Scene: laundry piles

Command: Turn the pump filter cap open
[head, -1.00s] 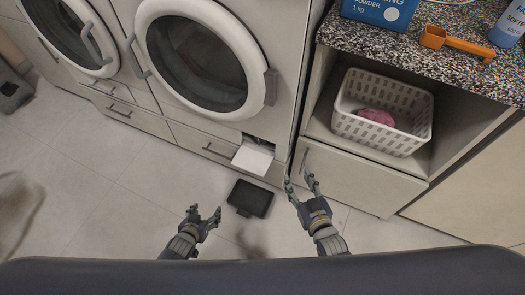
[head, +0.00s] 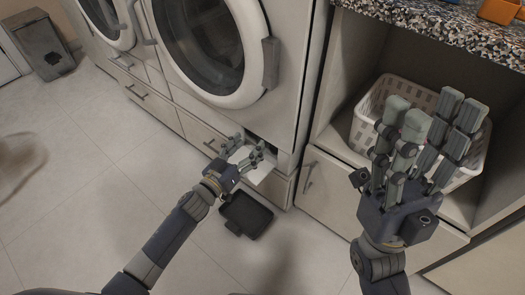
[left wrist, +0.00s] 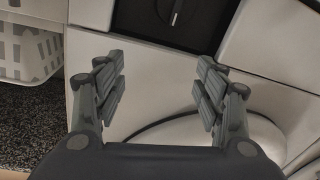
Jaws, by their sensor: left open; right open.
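The pump filter cap (left wrist: 174,10) shows at the top edge of the left wrist view. It is dark, with a raised grip bar, inside a dark square recess. My left gripper (left wrist: 157,88) is open and empty, with the cap beyond its fingertips. In the head view, my left gripper (head: 246,152) is at the low opening of the washing machine, over the lowered white flap (head: 275,186). It hides most of the opening, and the cap cannot be made out there. My right gripper (head: 425,115) is raised, open and empty, in front of the basket shelf.
A black shallow tray (head: 246,215) lies on the floor below the flap. A white basket (head: 372,100) sits in the open shelf at right, under the speckled counter (head: 430,30). A grey bin (head: 40,48) stands at far left.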

